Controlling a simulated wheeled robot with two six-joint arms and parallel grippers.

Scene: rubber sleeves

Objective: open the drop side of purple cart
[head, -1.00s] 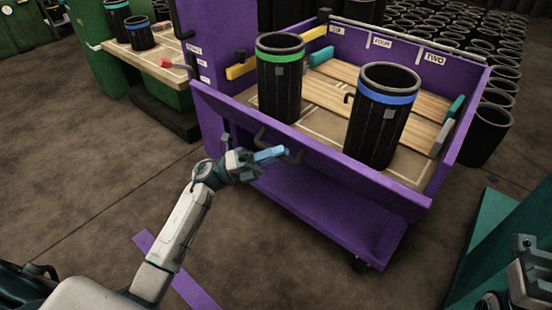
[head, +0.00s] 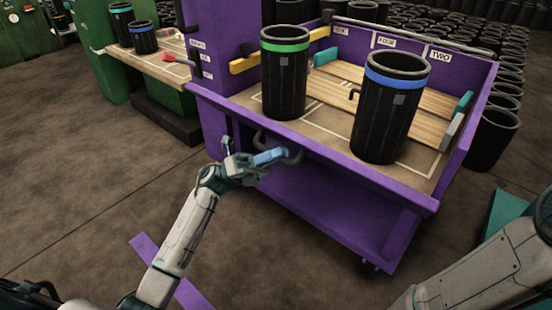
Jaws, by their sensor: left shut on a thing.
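The purple cart (head: 205,125) stands ahead, its tray facing me. Its drop side (head: 345,168) shows as a low purple band along the tray's near edge, with the tray floor visible behind it. A dark bent handle (head: 293,157) sits below that edge, toward the left. My left gripper (head: 270,157) is shut on the handle. The fingers partly hide it. My right arm comes in at the lower right, and its gripper lies beyond the picture's edge.
Two black sleeves, one green-banded (head: 285,85) and one blue-banded (head: 388,115), stand upright in the tray. Many black sleeves (head: 492,140) fill the floor behind. A side table (head: 150,60) stands at the left. The floor before the cart is mostly clear.

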